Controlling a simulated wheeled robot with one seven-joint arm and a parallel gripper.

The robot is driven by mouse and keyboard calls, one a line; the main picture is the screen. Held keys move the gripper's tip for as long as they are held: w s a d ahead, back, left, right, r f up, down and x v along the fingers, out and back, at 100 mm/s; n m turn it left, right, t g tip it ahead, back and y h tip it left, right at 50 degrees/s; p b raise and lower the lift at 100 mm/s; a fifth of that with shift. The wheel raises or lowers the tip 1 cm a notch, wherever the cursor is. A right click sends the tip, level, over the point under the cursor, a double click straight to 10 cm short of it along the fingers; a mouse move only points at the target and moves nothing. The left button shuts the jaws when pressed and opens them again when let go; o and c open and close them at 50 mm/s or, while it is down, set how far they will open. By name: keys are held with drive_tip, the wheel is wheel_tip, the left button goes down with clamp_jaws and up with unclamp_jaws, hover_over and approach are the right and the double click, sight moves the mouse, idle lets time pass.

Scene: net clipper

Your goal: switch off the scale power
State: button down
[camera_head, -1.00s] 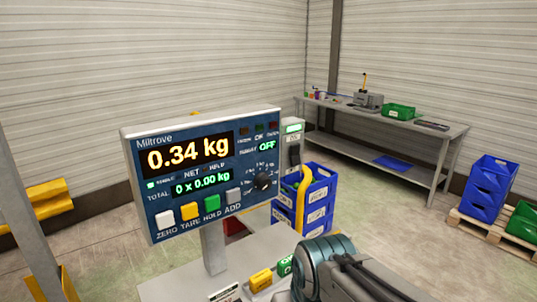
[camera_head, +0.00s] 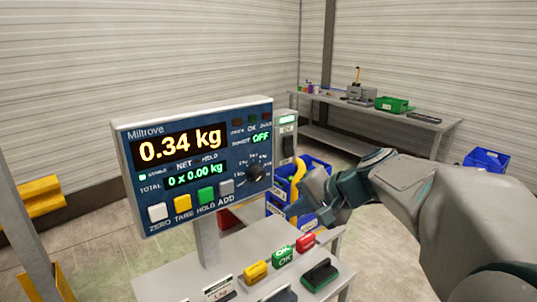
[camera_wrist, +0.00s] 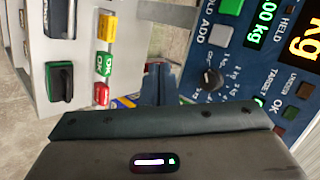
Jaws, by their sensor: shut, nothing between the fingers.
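The scale's display panel (camera_head: 195,165) is lit in the head view, reading 0.34 kg and 0 x 0.00 kg, with TARGET OFF. It carries several push buttons and a black knob (camera_head: 256,172). A black rocker-like switch with a green surround (camera_head: 320,275) sits on the grey counter below; it also shows in the wrist view (camera_wrist: 61,82). I cannot read a power label on it. My gripper (camera_head: 298,207) is shut and empty, right of the panel and above the counter. In the wrist view its fingers (camera_wrist: 158,84) point between the panel and counter buttons.
Yellow (camera_head: 256,272), green OK (camera_head: 283,256) and red (camera_head: 306,243) buttons line the counter (camera_head: 170,283). Blue crates (camera_head: 315,170) stand behind my gripper. A workbench (camera_head: 430,127) is at the back right. A yellow-footed post stands at left.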

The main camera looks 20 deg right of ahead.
sight(289, 152)
drive_tip(key=w+d+r+m+t, duration=0.2)
drive_tip(key=w+d+r+t, duration=0.1)
drive_tip(key=d, duration=0.3)
drive_tip(key=w+d+r+m+t, duration=0.2)
drive_tip(key=w+d+r, duration=0.2)
drive_tip(key=d+r, duration=0.1)
drive_tip(key=shift+d+m+t+h, duration=0.4)
drive_tip(key=shift+d, duration=0.4)
drive_tip(key=shift+a, duration=0.1)
drive_tip(key=p+x, duration=0.4)
drive_tip(key=x, duration=1)
drive_tip(key=shift+s, duration=0.1)
drive_tip(key=shift+a, duration=0.1)
